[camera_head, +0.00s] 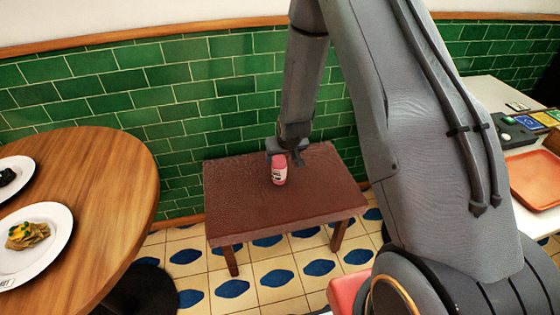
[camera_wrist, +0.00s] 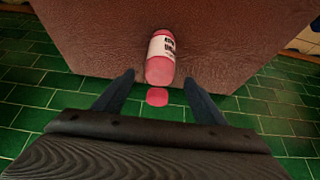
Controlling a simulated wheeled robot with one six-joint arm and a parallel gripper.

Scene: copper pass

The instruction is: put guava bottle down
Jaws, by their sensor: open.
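The guava bottle (camera_head: 279,172) is pink with a white label. It looks upright on the brown table (camera_head: 230,205) in the head view. In the wrist view the bottle (camera_wrist: 160,62) shows against the brown top, with a pink round piece (camera_wrist: 157,97), probably its cap, at its near end. My gripper (camera_head: 286,156) is at the upper end of the bottle. Its fingers (camera_wrist: 159,80) are spread apart on either side of the bottle, with visible gaps. The gripper partly hides the bottle's top in the head view.
A round wooden table (camera_head: 115,205) with plates of food (camera_head: 58,240) stands at the left. A pale counter (camera_head: 487,92) with an orange tray (camera_head: 535,178) is at the right. A green tiled wall (camera_head: 180,80) is close behind the brown table. The brown top is otherwise clear.

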